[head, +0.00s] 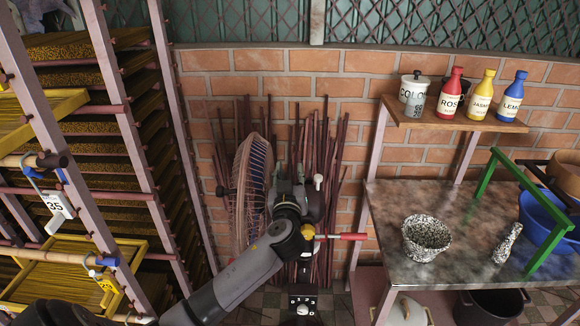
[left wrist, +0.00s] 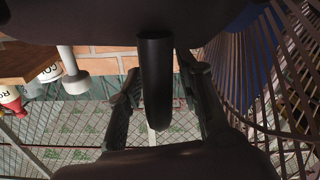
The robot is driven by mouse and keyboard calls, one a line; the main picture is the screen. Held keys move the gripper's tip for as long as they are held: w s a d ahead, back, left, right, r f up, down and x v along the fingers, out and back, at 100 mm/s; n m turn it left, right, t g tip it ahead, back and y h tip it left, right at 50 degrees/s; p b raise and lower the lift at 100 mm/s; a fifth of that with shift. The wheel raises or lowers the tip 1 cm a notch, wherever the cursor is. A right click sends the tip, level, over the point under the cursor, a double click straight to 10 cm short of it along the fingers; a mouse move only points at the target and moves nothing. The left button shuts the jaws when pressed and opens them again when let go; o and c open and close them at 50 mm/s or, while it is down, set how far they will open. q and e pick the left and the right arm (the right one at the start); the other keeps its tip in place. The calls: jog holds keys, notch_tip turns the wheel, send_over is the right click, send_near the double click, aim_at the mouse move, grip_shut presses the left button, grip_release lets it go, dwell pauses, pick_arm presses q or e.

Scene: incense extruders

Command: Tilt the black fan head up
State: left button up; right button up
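The black fan head (head: 252,190) stands in front of the brick wall in the head view, its round wire cage seen nearly edge-on and facing left. The cage also fills the right of the left wrist view (left wrist: 275,90). My left gripper (head: 302,188) is behind the cage, at the fan's rear, and partly hides it. In the left wrist view its two fingers (left wrist: 162,85) stand apart on either side of a black rounded bar (left wrist: 155,90), with gaps visible on both sides. The fan's base (head: 303,304) with buttons shows below. My right gripper is not in view.
A wooden shelf (head: 440,120) above carries bottles. An incense rack (head: 130,150) stands left. Incense sticks (head: 335,150) lean on the wall behind the fan.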

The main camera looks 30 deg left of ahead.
pick_arm(q)
jog(key=shift+w+a, duration=0.25)
jog(key=shift+w, duration=0.2)
grip_shut()
dwell(0.6)
